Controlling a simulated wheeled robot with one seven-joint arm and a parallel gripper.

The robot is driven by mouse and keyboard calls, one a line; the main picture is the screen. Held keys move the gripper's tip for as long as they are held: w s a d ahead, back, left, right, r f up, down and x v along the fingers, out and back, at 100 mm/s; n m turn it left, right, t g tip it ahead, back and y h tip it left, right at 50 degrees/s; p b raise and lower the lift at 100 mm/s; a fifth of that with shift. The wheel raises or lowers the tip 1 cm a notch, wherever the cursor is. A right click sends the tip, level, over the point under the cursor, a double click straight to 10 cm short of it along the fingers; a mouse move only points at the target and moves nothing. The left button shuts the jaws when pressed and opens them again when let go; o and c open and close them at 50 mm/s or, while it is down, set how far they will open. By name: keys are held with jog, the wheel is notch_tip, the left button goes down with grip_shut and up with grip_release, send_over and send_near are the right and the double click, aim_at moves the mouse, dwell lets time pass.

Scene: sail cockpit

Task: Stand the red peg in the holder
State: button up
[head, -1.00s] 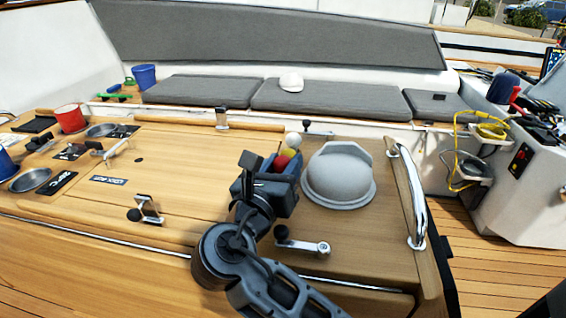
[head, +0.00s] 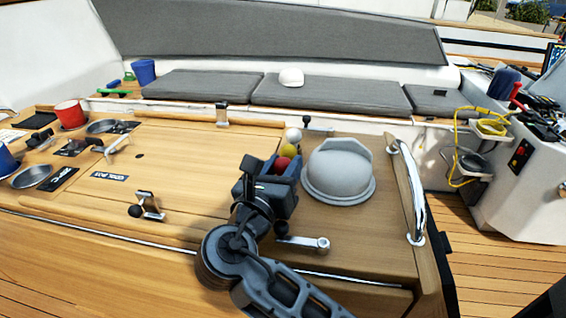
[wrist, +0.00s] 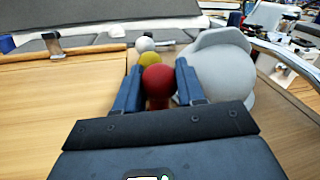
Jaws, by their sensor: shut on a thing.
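The red peg (wrist: 158,82) has a round red head and stands between my fingers; its lower part is hidden. My gripper (wrist: 160,92) has its two blue fingers on either side of it, shut on it. In the head view the red peg (head: 282,163) shows just past my gripper (head: 284,168). A yellow ball-shaped head (wrist: 150,59) and a white one (wrist: 145,44) stand in a row behind the red one. I cannot make out the holder; whatever is under these heads is hidden by my gripper and the heads.
A large grey dome (head: 338,170) stands close to the right of my gripper. A steel handrail (head: 407,195) lies further right. A metal crank handle (head: 303,242) is in front. The wooden top (head: 190,165) to the left is mostly clear, with a small latch (head: 147,206).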

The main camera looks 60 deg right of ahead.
jog(key=shift+f, duration=0.35)
dwell(0.4)
